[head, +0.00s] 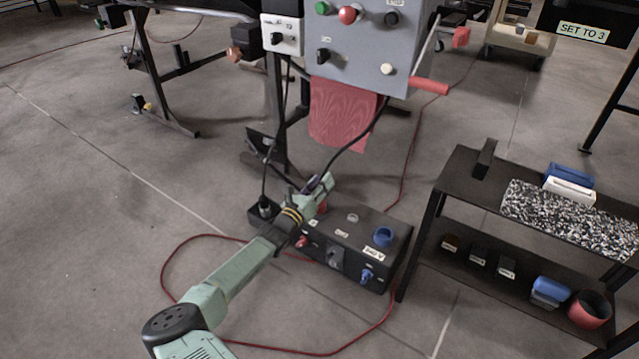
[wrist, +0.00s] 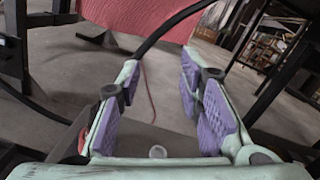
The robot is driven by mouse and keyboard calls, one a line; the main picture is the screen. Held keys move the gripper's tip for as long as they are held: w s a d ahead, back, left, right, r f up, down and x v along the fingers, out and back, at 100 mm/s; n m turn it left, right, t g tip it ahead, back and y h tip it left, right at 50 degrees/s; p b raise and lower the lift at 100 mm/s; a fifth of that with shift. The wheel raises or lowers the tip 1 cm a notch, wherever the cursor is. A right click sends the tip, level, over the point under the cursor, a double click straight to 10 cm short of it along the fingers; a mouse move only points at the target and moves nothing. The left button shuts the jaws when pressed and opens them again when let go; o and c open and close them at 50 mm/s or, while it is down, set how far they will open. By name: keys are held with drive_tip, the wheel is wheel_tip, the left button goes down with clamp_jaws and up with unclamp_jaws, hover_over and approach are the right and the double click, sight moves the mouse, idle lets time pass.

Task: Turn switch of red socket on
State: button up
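A black box (head: 340,229) on the floor carries sockets and labels. A blue socket (head: 384,236) is on its top at right. A red part (head: 322,208), probably the red socket, shows on top at left, mostly hidden by my gripper (head: 322,184). The front face has a red part (head: 302,242) at left, a grey switch-like part (head: 335,257) and a blue part (head: 366,276). I cannot tell the switch's position. In the wrist view, my gripper (wrist: 159,62) has its purple-padded fingers apart with nothing between them. Red shows behind the left finger (wrist: 82,140).
A round whitish knob (head: 352,217) is on the box top, also in the wrist view (wrist: 158,151). A grey control panel (head: 355,50) with a red cloth (head: 342,115) stands behind. A dark shelf cart (head: 470,185) is close at right. A red cable (head: 165,270) loops on the floor.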

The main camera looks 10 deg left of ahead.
drive_tip(key=m+g+y, duration=0.4)
drive_tip(key=m, duration=0.6)
approach(300, 246)
drive_tip(key=b+x, duration=0.4)
drive_tip(key=x, duration=0.3)
drive_tip(key=shift+w+d+f, duration=0.1)
drive_tip(key=shift+w+f, duration=0.15)
drive_tip(key=shift+w+b, duration=0.55)
drive_tip(key=shift+w, duration=0.1)
drive_tip(key=shift+c, duration=0.2)
clamp_jaws()
